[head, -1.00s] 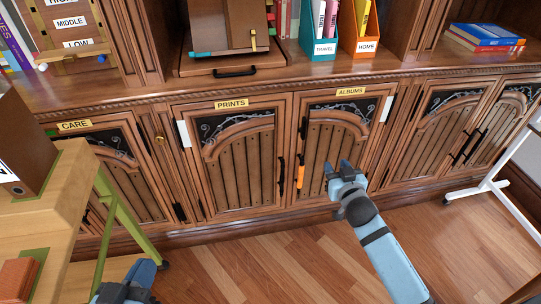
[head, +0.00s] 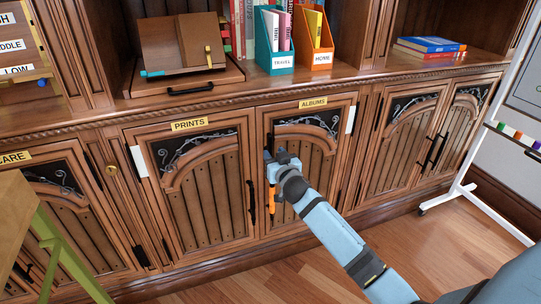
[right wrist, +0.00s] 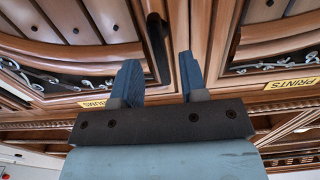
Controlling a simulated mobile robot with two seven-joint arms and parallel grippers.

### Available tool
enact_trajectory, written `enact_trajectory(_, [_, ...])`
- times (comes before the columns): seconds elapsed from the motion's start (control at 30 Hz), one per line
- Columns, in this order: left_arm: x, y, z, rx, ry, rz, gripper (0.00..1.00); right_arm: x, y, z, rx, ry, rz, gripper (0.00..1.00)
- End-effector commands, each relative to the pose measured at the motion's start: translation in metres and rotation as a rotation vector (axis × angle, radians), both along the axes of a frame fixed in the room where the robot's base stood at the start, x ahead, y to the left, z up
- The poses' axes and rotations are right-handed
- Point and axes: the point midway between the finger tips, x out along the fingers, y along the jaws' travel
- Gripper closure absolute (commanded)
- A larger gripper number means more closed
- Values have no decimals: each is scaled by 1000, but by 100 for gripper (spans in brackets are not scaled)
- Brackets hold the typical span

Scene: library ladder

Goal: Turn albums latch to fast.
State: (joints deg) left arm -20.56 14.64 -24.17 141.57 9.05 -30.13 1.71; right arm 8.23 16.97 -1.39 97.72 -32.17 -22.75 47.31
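The albums door (head: 310,165) is a closed brown wooden cabinet door under a yellow ALBUMS label (head: 313,103). A small black piece, apparently the albums latch (head: 269,142), sits high on its left edge. An orange handle (head: 271,200) is lower on the same edge. My right gripper (head: 271,156) is at this edge, just below the black piece and partly covering the handle's top. In the right wrist view its two blue fingers (right wrist: 158,80) are apart, with a dark upright bar (right wrist: 156,42) beyond the gap. I cannot tell whether they touch it. My left gripper is not in view.
The prints door (head: 205,190), with a black handle (head: 251,200), is closed at left. A wooden table (head: 15,215) is at lower left, a white wheeled stand (head: 470,180) at right.

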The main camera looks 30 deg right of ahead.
Motion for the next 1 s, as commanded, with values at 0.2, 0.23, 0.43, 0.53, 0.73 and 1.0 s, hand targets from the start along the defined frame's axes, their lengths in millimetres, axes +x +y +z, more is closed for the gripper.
enact_trajectory(0.2, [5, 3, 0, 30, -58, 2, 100, 27, -7, -1, 0, 1, 0, 61])
enact_trajectory(0.23, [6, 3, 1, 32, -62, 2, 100, 29, -7, -1, 0, 1, 0, 61])
enact_trajectory(0.43, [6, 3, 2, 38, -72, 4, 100, 33, -8, 0, 0, 1, -1, 61])
enact_trajectory(0.53, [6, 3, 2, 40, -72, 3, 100, 33, -8, 0, 0, 1, -1, 61])
enact_trajectory(0.73, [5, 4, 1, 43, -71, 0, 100, 33, -8, 0, 0, 1, -1, 93])
enact_trajectory(1.0, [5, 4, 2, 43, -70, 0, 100, 33, -8, 0, -6, 2, 0, 100])
